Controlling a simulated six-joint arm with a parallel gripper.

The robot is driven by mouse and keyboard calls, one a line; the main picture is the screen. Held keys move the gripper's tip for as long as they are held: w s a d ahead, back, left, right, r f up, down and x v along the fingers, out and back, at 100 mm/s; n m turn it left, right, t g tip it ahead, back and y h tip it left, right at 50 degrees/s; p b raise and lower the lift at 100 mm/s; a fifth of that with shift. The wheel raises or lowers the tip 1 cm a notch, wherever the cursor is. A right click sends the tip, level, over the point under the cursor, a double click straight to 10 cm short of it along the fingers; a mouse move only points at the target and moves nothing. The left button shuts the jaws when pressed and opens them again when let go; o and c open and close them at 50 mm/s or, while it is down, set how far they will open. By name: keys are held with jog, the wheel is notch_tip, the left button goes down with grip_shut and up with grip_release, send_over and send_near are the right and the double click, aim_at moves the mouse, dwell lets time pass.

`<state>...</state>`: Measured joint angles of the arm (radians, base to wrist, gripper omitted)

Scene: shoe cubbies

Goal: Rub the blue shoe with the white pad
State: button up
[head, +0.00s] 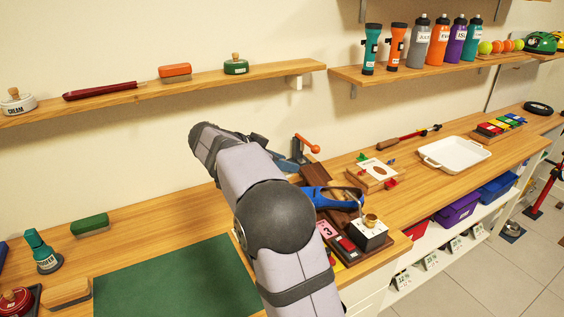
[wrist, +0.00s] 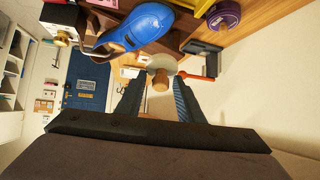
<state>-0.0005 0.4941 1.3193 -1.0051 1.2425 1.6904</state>
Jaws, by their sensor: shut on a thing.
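The blue shoe (wrist: 146,24) is at the top of the wrist view, toe to the right. In the head view the blue shoe (head: 320,199) shows just right of my arm, partly hidden by it. My gripper (wrist: 158,92) is shut on the wooden knob of the white pad (wrist: 162,62), a pale round disc. The pad's disc faces away from the wrist camera, just below the shoe in that view. I cannot tell whether they touch. In the head view my arm hides the pad and most of the gripper.
A black-and-white box with a brass knob (head: 371,219) stands right of the shoe. An orange-handled tool (head: 306,145) is behind it. A white tray (head: 455,154) stands farther right. A green mat (head: 180,283) leaves clear room left of my arm.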

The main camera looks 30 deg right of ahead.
jog(key=shift+w+d+f+b, duration=0.1)
jog(key=shift+d+f+b, duration=0.25)
jog(key=shift+f, duration=0.5)
jog(key=shift+w+d+f+b, duration=0.2)
jog(key=shift+d+f, duration=0.2)
jog(key=shift+f, duration=0.4)
jog(key=shift+w+d+f+b, duration=0.1)
jog(key=shift+d+f+b, duration=0.25)
jog(key=shift+f, duration=0.5)
jog(key=shift+d+f+b, duration=0.25)
jog(key=shift+f+b, duration=0.25)
jog(key=shift+b, duration=0.05)
jog(key=shift+d+f+b, duration=0.25)
jog(key=shift+f+b, duration=0.2)
jog(key=shift+b, duration=0.05)
